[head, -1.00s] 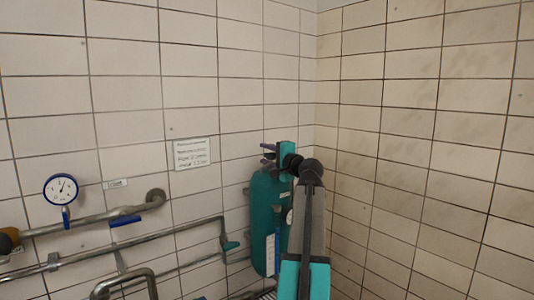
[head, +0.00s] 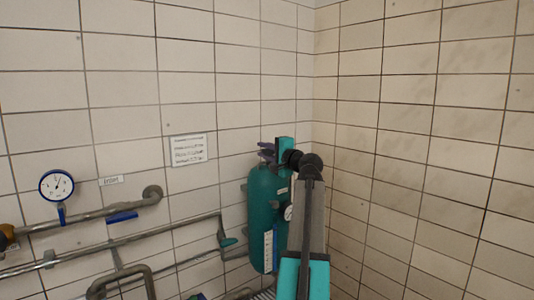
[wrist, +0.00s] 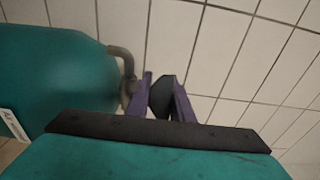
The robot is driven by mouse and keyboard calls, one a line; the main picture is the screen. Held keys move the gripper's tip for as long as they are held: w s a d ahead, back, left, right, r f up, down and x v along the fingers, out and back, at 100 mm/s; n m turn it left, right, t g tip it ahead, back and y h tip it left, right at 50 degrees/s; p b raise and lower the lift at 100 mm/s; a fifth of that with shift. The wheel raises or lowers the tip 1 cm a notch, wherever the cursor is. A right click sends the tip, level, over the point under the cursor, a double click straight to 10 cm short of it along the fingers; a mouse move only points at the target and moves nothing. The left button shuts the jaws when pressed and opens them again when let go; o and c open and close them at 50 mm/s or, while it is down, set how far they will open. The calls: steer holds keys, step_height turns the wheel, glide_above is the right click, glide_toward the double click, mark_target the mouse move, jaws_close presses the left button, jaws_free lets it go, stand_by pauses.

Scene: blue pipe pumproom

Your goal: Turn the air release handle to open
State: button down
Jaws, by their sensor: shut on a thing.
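The teal tank (head: 258,192) stands in the corner in the head view. It fills the left of the wrist view (wrist: 60,75). A bent grey pipe (wrist: 125,62) comes off its end. My gripper (head: 266,152) is at the top of the tank; its purple fingers (wrist: 162,96) are closed around a dark piece (wrist: 161,92) by the pipe's end, which looks like the air release handle. The handle's full shape and angle are hidden by the fingers. In the head view the handle cannot be made out.
A tiled wall (head: 110,80) meets a second tiled wall (head: 400,120) close behind the tank. A dial gauge (head: 57,186), grey pipes (head: 120,240) and a blue lever (head: 122,217) are at left. A paper sign (head: 188,150) hangs above.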

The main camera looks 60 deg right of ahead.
steer(key=shift+a+f+y+b, duration=0.1)
steer(key=shift+f+y+b, duration=0.15)
steer(key=shift+y+b, duration=0.05)
steer(key=n+y+b, duration=0.1)
steer(key=y+b, duration=0.1)
steer(key=a+n+t+y+b, duration=0.1)
steer(key=n+y, duration=0.1)
steer(key=shift+w+b, duration=0.2)
steer(key=shift+b, duration=0.2)
steer(key=shift+a+n+y+b, duration=0.35)
steer(key=shift+n+y, duration=0.3)
steer(key=shift+y, duration=0.35)
steer(key=shift+a+n+y+b, duration=0.2)
steer(key=shift+n+y+b, duration=0.2)
steer(key=shift+n+y, duration=0.45)
steer(key=c, duration=1.6)
jaws_free()
steer(key=shift+a+r, duration=0.1)
steer(key=shift+r, duration=0.05)
steer(key=shift+o, duration=0.2)
steer(key=shift+s, duration=0.15)
